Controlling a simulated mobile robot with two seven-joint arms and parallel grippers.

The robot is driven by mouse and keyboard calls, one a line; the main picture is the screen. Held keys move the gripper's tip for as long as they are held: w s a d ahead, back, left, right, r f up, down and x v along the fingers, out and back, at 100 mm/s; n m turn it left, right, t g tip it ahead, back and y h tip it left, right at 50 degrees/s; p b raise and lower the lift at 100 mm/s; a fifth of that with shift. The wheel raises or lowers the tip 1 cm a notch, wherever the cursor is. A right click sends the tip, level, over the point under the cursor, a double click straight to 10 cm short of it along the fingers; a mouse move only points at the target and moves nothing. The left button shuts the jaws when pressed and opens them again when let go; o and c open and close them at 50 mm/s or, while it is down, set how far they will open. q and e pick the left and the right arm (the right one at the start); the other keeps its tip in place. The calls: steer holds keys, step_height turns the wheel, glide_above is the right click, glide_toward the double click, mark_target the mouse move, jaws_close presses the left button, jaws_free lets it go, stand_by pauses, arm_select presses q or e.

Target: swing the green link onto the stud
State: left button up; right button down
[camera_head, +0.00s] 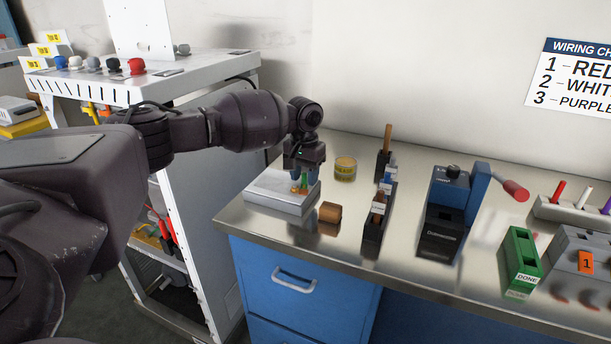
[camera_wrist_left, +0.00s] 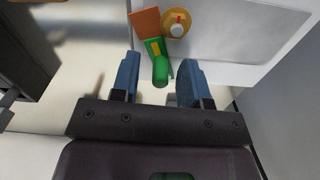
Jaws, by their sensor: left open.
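A green link (camera_wrist_left: 158,64) shows in the left wrist view between the two blue fingers of my left gripper (camera_wrist_left: 159,75). The fingers stand apart with gaps on both sides of it. An orange piece (camera_wrist_left: 146,22) adjoins the green link's far end. Beside it is a round yellow-orange part with a pale centre (camera_wrist_left: 177,24), possibly the stud; I cannot tell whether the link touches it. In the head view my left gripper (camera_head: 305,174) points down over the low white box (camera_head: 277,203), where the green link (camera_head: 304,182) shows small and partly hidden. My right gripper is not in view.
A brown block (camera_head: 330,212) and a yellow roll (camera_head: 345,169) stand near the white box. Farther right are dark holders (camera_head: 372,236), a blue lever device (camera_head: 447,193) and a green DONE block (camera_head: 521,258). A white cart (camera_head: 190,200) stands left of the bench.

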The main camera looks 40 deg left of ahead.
arm_select(q)
steer(key=shift+c, duration=0.3)
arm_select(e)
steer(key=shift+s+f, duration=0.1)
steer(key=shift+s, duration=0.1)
arm_select(q)
jaws_close()
steer(key=shift+r+m+p, duration=0.5)
steer(key=shift+r+p, duration=0.1)
steer(key=shift+p, duration=0.55)
steer(key=shift+s+a+f+m+p, duration=0.1)
steer(key=shift+f+m+p, duration=0.05)
steer(key=shift+m+p, duration=0.25)
steer(key=shift+a+f+m, duration=0.15)
steer(key=shift+f+m, duration=0.1)
steer(key=shift+m, duration=0.45)
steer(key=shift+a+m, duration=0.1)
steer(key=shift+m, duration=0.4)
steer(key=shift+f, duration=0.1)
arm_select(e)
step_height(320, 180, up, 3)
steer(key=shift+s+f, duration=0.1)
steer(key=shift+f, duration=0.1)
arm_select(q)
steer(key=shift+o, duration=0.3)
jaws_free()
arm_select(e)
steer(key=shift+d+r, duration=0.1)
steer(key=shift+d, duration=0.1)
